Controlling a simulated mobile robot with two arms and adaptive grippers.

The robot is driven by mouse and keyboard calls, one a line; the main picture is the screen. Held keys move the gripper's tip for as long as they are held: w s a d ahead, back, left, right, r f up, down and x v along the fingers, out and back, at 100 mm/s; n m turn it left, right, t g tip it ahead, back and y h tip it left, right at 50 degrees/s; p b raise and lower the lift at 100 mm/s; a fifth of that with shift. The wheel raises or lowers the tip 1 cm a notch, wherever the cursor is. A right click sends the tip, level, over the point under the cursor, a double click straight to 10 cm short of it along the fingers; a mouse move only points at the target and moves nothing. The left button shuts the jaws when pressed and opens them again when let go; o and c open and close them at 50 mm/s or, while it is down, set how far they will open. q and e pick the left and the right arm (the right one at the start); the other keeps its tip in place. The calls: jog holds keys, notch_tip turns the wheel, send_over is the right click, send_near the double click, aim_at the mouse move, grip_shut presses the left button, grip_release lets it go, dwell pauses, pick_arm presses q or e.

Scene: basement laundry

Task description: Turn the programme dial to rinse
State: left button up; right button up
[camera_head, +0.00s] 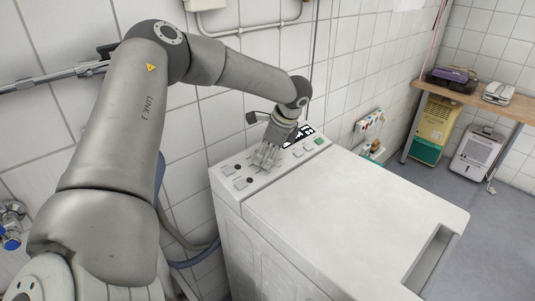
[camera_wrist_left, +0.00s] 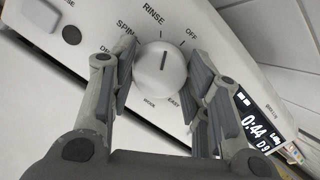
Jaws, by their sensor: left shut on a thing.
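The white washing machine (camera_head: 330,205) stands against the tiled wall, its control panel (camera_head: 229,172) along the back. My left gripper (camera_head: 266,158) reaches down to the panel. In the left wrist view, the round white programme dial (camera_wrist_left: 160,69) sits between the fingers of my left gripper (camera_wrist_left: 162,85), which is shut on it. The dial's dark line points upward, roughly at the RINSE label (camera_wrist_left: 153,15). SPIN is to the left, OFF to the right, and other labels are partly hidden by the fingers. The gripper hides the dial in the head view. My right gripper is not in view.
A lit display (camera_wrist_left: 254,127) reads 0:44 beside the fingers. A green button (camera_head: 320,141) is at the panel's far end. Conduit (camera_head: 260,27) runs along the wall. A wooden shelf (camera_head: 465,94) with appliances is at right. The machine's top is clear.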

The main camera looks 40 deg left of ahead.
pick_arm(q)
jog(key=shift+n, duration=0.8)
jog(key=o, duration=0.9)
jog(key=shift+o, duration=0.7)
jog(key=v, duration=1.2)
jog(key=shift+a, duration=0.1)
